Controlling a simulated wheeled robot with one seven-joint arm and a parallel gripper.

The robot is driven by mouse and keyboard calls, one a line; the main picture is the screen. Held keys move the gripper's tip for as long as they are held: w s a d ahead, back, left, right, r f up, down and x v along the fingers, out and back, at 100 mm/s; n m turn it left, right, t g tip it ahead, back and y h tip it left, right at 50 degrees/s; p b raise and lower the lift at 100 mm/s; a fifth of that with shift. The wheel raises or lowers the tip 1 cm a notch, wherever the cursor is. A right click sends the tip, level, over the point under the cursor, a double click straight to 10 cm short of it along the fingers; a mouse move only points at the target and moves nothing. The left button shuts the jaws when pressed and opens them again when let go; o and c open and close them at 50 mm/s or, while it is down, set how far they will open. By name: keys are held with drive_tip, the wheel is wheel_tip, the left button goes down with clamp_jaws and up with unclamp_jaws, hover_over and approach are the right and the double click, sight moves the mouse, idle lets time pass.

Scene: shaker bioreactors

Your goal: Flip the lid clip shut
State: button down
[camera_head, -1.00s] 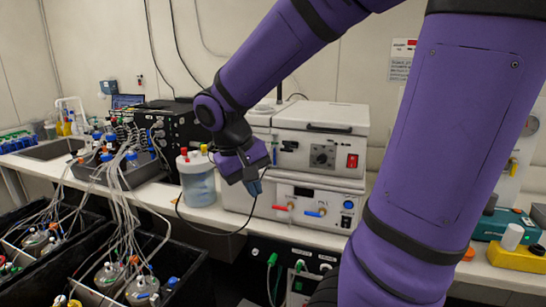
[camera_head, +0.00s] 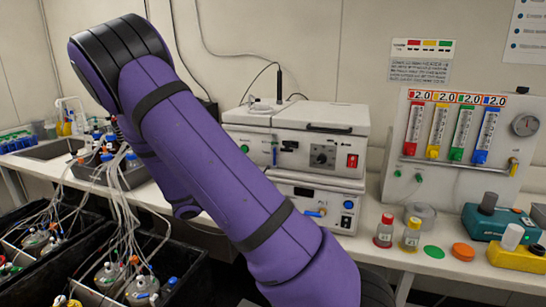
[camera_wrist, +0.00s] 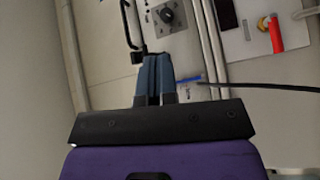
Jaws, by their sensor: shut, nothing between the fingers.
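The white benchtop unit (camera_head: 290,118) stands on the bench at centre, with a flat lid that looks closed on top. A black bar-shaped piece (camera_head: 330,128) sits at the lid's front edge. In the wrist view, a black bar (camera_wrist: 128,25) that looks like the same piece shows beyond and left of my fingertips. I cannot make out the lid clip or its position for certain. My gripper (camera_wrist: 153,58) is shut and empty, its blue-grey fingers together, pointing toward the unit's front. In the head view my arm hides it.
A red switch (camera_head: 352,161) is on the unit's front. A black cable (camera_wrist: 265,84) crosses right of my fingers in the wrist view. Red-capped (camera_head: 384,230) and yellow-capped (camera_head: 411,235) bottles stand at right. A flowmeter panel (camera_head: 455,185) stands behind them. Tubed vessels fill the left.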

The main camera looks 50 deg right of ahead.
drive_tip(key=w+h, duration=0.1)
drive_tip(key=h, duration=0.1)
drive_tip(key=w+t+h, duration=0.1)
drive_tip(key=w+h, duration=0.1)
drive_tip(key=w+f+t+h, duration=0.1)
drive_tip(key=w+h, duration=0.1)
drive_tip(key=shift+w+a+f+n, duration=0.1)
drive_tip(key=shift+w+a+n, duration=0.05)
drive_tip(key=shift+n, duration=0.15)
drive_tip(key=x, duration=1.4)
